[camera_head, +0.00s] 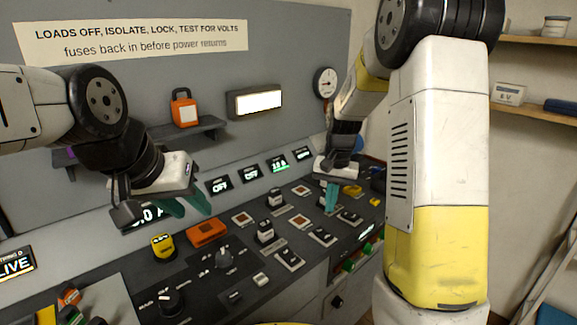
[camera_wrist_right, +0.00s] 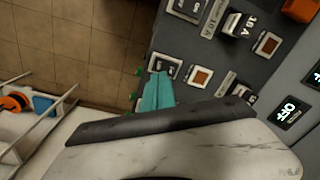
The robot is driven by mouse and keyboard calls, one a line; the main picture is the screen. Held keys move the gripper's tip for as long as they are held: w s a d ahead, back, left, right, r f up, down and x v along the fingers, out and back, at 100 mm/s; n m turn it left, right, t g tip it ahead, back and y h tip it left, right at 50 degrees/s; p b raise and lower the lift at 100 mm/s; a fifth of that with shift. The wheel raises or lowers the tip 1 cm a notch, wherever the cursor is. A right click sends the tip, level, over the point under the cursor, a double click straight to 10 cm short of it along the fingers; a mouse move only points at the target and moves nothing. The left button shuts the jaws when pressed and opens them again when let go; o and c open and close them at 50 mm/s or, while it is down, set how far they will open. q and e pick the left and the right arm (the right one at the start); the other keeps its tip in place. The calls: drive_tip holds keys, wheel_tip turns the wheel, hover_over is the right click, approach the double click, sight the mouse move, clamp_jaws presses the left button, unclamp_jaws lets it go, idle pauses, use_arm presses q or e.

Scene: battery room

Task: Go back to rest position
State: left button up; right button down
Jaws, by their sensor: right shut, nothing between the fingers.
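My left gripper (camera_head: 194,212) is in the head view, above the left part of the control panel. Its two teal fingers are apart with nothing seen between them. My right gripper (camera_head: 330,208) is over the right part of the panel, pointing down. Its teal fingers are together and empty. In the right wrist view the shut fingers (camera_wrist_right: 157,94) show over the panel's edge near the switches. I cannot tell whether either gripper touches the panel.
An orange padlock (camera_head: 185,108) stands on the wall shelf (camera_head: 208,129). Shelves (camera_head: 540,115) are at right. A ladder-like frame (camera_wrist_right: 45,125) stands beyond the tiled floor.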

drive_tip(key=s+a+r+n+t, duration=0.1)
drive_tip(key=s+r+n+t, duration=0.1)
drive_tip(key=s+r, duration=0.6)
drive_tip(key=s+a+r+n+t+y, duration=0.1)
drive_tip(key=s+r, duration=0.6)
drive_tip(key=s, duration=0.7)
drive_tip(key=n+t, duration=0.1)
drive_tip(key=t, duration=0.1)
drive_tip(key=shift+s+r+n+t+y, duration=0.25)
drive_tip(key=shift+r+n+t+y, duration=0.05)
drive_tip(key=shift+r, duration=0.05)
